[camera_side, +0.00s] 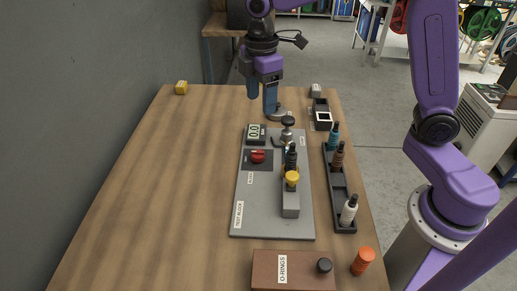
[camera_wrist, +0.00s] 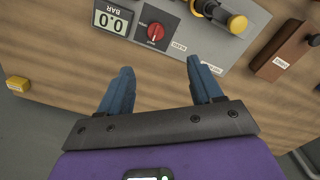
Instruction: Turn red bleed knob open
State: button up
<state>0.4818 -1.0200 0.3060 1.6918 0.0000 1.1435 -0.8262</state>
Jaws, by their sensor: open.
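The red bleed knob (camera_side: 258,156) sits on a dark square plate on the grey test block panel (camera_side: 262,215), just below the gauge (camera_side: 256,133) in the side view. In the wrist view the red knob (camera_wrist: 156,31) has a pale pointer line and lies ahead of my fingers, beside the gauge (camera_wrist: 113,17) reading 0.0 BAR. My gripper (camera_side: 262,92) hangs above the far part of the table, behind the panel. Its blue fingers (camera_wrist: 160,77) are apart with nothing between them, and the knob is beyond their tips, not touched.
A yellow knob (camera_side: 292,178) and dark fittings rise from the panel right of the red knob. A dark tray (camera_side: 338,187) of bottles stands along the right. A brown O-rings box (camera_side: 294,272) and orange stack (camera_side: 362,261) are in front.

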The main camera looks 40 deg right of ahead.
aim_at(259, 151)
jog(key=f, duration=1.1)
jog(key=w+f, duration=0.1)
jog(key=f, duration=0.5)
jog(key=shift+d+f, duration=0.1)
jog(key=shift+f, duration=0.1)
jog(key=c, duration=1.1)
